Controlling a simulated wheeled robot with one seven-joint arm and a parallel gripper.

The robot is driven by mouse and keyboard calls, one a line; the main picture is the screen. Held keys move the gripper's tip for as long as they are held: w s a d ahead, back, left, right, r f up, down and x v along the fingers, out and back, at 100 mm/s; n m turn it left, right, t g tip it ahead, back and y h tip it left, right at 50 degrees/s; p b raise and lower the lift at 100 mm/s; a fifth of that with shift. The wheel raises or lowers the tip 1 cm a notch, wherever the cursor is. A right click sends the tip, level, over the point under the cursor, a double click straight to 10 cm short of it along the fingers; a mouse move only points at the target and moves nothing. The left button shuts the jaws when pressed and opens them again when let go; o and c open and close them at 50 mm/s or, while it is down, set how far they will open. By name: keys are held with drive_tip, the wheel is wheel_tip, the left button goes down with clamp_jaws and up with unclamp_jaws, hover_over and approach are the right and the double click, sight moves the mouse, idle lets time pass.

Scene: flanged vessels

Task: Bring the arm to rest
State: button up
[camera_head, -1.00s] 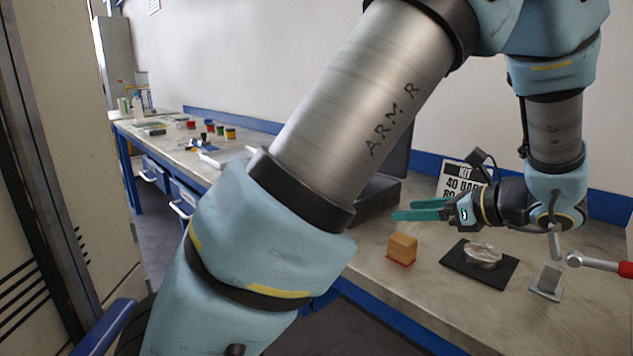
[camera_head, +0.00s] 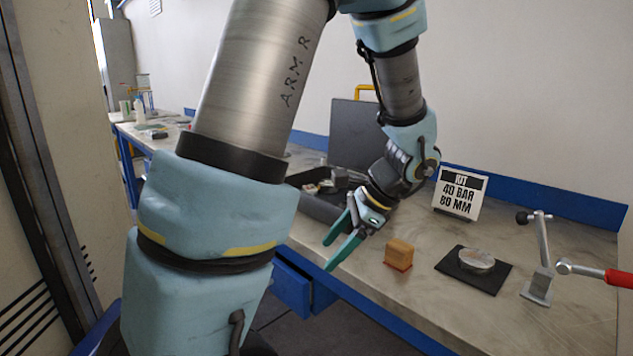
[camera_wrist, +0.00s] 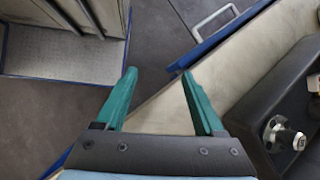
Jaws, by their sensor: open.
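My gripper (camera_head: 339,241) has two green fingers, spread apart with nothing between them. In the head view it points down and left, over the bench's front edge, left of the wooden block. In the wrist view the open fingers (camera_wrist: 160,95) show above the bench edge and the dark floor. My arm rises from the lower left, bends at the top of the picture and comes down to the gripper.
The bench (camera_head: 420,285) holds a wooden block (camera_head: 398,255), a metal disc (camera_head: 476,260) on a black mat (camera_head: 500,278), a sign (camera_head: 459,193), a metal stand (camera_head: 541,280) and a red-handled tool (camera_head: 618,277). An open dark case (camera_head: 318,207) lies behind my gripper. A cabinet (camera_head: 60,150) stands left.

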drive_tip(key=s+a+r+n+h+p, duration=0.2)
drive_tip(key=a+n+h, duration=0.4)
drive_tip(key=a+n, duration=0.4)
drive_tip(key=n, duration=0.6)
drive_tip(key=shift+s+h+p, duration=0.3)
drive_tip(key=shift+p, duration=0.1)
drive_tip(key=shift+c, duration=0.4)
